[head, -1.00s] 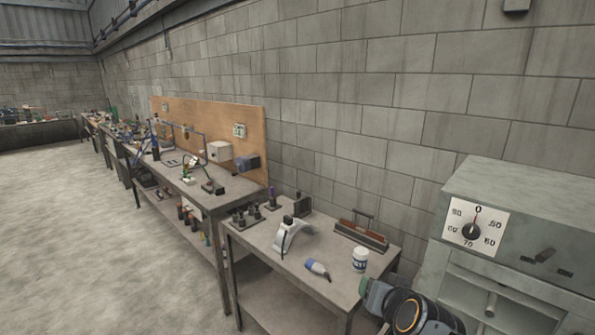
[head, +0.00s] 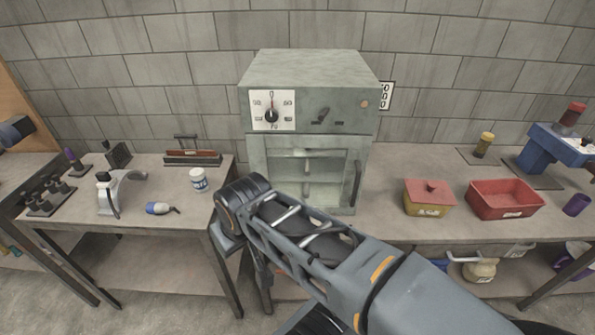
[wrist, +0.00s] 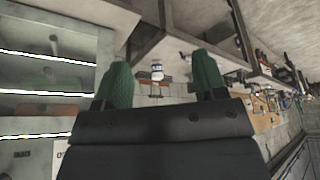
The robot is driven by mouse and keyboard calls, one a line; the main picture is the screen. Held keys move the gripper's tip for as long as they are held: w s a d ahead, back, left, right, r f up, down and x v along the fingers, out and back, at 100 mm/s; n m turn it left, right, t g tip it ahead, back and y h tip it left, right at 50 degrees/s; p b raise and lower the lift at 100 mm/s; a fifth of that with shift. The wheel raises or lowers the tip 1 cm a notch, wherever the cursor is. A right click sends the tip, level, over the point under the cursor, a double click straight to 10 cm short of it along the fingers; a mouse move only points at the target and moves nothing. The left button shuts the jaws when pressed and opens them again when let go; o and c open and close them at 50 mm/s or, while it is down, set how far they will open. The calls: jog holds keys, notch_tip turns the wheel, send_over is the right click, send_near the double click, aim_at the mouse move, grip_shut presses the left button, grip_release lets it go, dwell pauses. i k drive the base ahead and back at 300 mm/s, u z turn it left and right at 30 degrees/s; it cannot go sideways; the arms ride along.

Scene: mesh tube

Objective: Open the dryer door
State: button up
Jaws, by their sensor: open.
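The dryer (head: 308,75) is a grey-green cabinet on the right-hand bench, with a dial on its upper front. Its windowed door (head: 258,170) looks shut, and a dark upright handle (head: 356,184) sits on the door's right side. In the wrist view, part of the dryer's front (wrist: 45,103) fills the left side. My gripper (wrist: 160,82) has two green fingers spread apart with nothing between them, clear of the dryer. In the head view my arm crosses in front of the bench, with its wrist left of and below the door; the fingertips are hidden there.
A red-lidded box (head: 430,200) and a red tray (head: 505,202) stand right of the dryer. A white jar (head: 198,179) and a blue-grey tool (head: 160,208) lie on the left bench (head: 150,240). A gap separates the benches.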

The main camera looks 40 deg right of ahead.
aim_at(358, 146)
jog(key=z, duration=0.65)
jog(key=k, duration=0.8)
jog(key=u, duration=0.05)
